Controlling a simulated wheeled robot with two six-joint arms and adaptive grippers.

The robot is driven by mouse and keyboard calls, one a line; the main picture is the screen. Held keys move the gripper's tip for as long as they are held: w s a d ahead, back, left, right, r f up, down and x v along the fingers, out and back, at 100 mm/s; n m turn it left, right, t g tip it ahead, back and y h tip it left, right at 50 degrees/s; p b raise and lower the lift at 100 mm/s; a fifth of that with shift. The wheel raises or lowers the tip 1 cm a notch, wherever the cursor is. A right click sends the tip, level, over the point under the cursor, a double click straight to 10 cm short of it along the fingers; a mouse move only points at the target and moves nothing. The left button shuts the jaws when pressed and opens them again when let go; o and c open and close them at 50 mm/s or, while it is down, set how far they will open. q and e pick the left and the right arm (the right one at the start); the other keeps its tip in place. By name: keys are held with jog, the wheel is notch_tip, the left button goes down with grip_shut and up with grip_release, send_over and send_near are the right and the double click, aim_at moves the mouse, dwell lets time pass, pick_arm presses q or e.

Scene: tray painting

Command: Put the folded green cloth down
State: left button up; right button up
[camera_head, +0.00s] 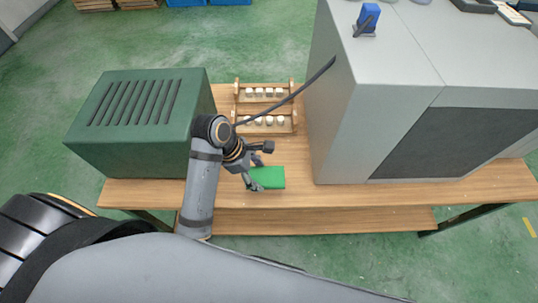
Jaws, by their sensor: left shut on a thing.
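The folded green cloth (269,179) is a small bright green rectangle near the front edge of the wooden table (330,195), between the dark green box and the large grey cabinet. My left gripper (257,184) is shut on the left end of the cloth, with its arm reaching in from the left. The cloth is at or just above the table top; I cannot tell if it touches the wood. My right gripper is not in view.
A dark green slatted box (140,110) stands left of the arm. A wooden rack (264,121) with several white-topped vials stands behind the gripper. A large grey cabinet (345,110) fills the right side. Bare table lies right of the cloth.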

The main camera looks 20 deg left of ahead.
pick_arm(q)
jog(key=shift+w+a, duration=0.1)
jog(key=shift+w, duration=0.25)
jog(key=w+a+f, duration=0.1)
jog(key=w+f, duration=0.2)
jog(key=w, duration=0.1)
jog(key=w+a+f+p, duration=0.1)
jog(key=w+a+f, duration=0.1)
jog(key=w+f, duration=0.1)
jog(key=w+a+f, duration=0.1)
jog(key=w+f, duration=0.2)
jog(key=w, duration=0.2)
jog(key=shift+w+a, duration=0.2)
jog(key=shift+w, duration=0.1)
jog(key=shift+w+a+f, duration=0.15)
jog(key=shift+w+f, duration=0.1)
jog(key=shift+f, duration=0.15)
jog(key=shift+w+f, duration=0.15)
notch_tip(320, 180, down, 2)
jog(key=shift+f+p, duration=0.2)
jog(key=shift+p, duration=0.35)
jog(key=shift+f, duration=0.35)
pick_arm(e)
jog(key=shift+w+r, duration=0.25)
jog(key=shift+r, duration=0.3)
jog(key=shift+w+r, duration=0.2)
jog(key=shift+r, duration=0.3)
pick_arm(q)
jog(key=o, duration=1.1)
jog(key=shift+f, duration=0.1)
